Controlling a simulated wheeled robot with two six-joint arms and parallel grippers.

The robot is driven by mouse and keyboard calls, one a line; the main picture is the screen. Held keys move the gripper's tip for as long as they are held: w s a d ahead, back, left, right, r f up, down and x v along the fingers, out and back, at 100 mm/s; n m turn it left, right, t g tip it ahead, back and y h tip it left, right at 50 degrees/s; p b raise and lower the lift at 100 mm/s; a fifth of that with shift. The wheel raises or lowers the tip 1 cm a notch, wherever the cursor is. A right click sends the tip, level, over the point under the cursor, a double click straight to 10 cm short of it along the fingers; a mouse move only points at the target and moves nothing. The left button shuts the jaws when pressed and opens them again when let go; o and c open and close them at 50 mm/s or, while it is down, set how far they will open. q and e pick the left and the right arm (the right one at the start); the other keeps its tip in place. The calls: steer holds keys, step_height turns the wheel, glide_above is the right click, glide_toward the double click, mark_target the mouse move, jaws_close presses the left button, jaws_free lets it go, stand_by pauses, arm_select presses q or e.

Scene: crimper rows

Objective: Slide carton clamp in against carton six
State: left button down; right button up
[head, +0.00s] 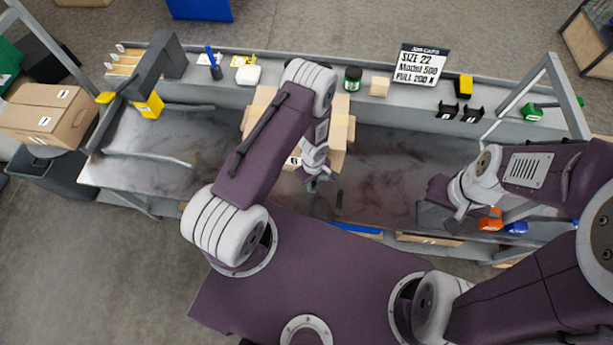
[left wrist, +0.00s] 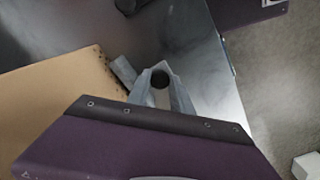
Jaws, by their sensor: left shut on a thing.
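Carton six (head: 338,128), brown with a "6" on its near side, stands on the bench; my left arm covers its middle. My left gripper (head: 313,185) is low at the carton's near side. Contact between clamp and carton cannot be told. My right gripper (head: 461,213) is over the bench's right part; its jaws are unclear.
Curved rails (head: 148,157) cross the bench's left part. A sign (head: 420,65), a green jar (head: 353,79) and a tan block (head: 380,86) stand along the back shelf. Carton one (head: 48,112) is at far left.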

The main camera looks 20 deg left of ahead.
arm_select(q)
steer(key=c, duration=1.1)
jaws_free()
steer(key=shift+c, duration=0.2)
steer(key=shift+r, duration=0.1)
step_height(320, 180, up, 9)
steer(key=p, duration=0.8)
steer(key=shift+c, duration=0.2)
